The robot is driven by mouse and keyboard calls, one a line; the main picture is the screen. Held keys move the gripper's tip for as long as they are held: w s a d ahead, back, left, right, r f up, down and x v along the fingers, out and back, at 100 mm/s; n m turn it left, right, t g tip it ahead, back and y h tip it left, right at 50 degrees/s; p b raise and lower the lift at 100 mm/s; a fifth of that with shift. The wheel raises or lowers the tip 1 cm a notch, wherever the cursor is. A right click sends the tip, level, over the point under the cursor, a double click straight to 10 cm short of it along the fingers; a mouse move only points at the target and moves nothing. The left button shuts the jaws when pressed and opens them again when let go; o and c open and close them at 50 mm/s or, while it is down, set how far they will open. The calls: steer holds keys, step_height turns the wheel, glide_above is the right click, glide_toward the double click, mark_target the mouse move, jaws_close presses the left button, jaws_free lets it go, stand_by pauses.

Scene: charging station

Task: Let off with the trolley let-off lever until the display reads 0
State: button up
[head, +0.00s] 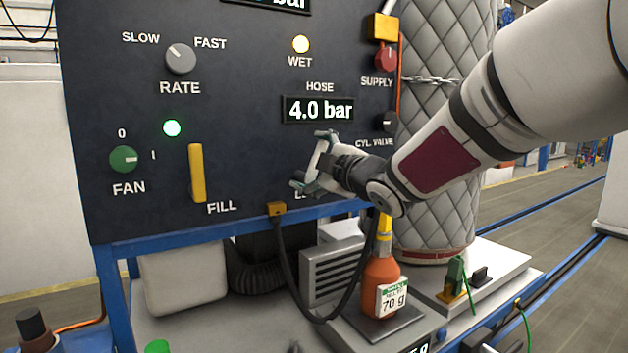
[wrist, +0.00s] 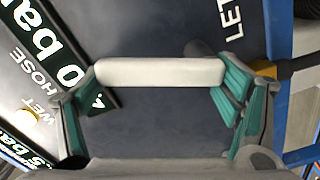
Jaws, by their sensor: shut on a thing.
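The let-off lever is a pale bar on the dark panel; in the wrist view the lever (wrist: 158,71) lies across between my teal finger pads. My gripper (head: 313,162) is shut on it, one finger at each end. In the head view my gripper covers most of the lever and its label. Part of the label, "LET" (wrist: 229,17), shows in the wrist view. The HOSE display (head: 319,110) above my gripper reads 4.0 bar; its digits are partly covered in the wrist view.
A yellow FILL lever (head: 197,173) stands upright left of my gripper. A CYL. VALVE knob (head: 386,122) and red SUPPLY knob (head: 386,60) are right. Below, an orange bottle (head: 381,288) labelled 70 g stands on a plate. A black hose (head: 289,268) hangs from the panel's lower edge.

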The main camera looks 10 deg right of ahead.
steer(key=n+b, duration=0.1)
steer(key=b, duration=0.1)
steer(key=a+n+b, duration=0.1)
steer(key=n, duration=0.1)
steer(key=n+b, duration=0.1)
steer(key=b, duration=0.1)
steer(key=shift+s+a+n+b, duration=0.2)
steer(key=shift+a+n+b, duration=0.15)
steer(key=shift+n, duration=0.05)
steer(key=o, duration=1.6)
steer(key=shift+a, duration=0.1)
steer(key=v, duration=1.2)
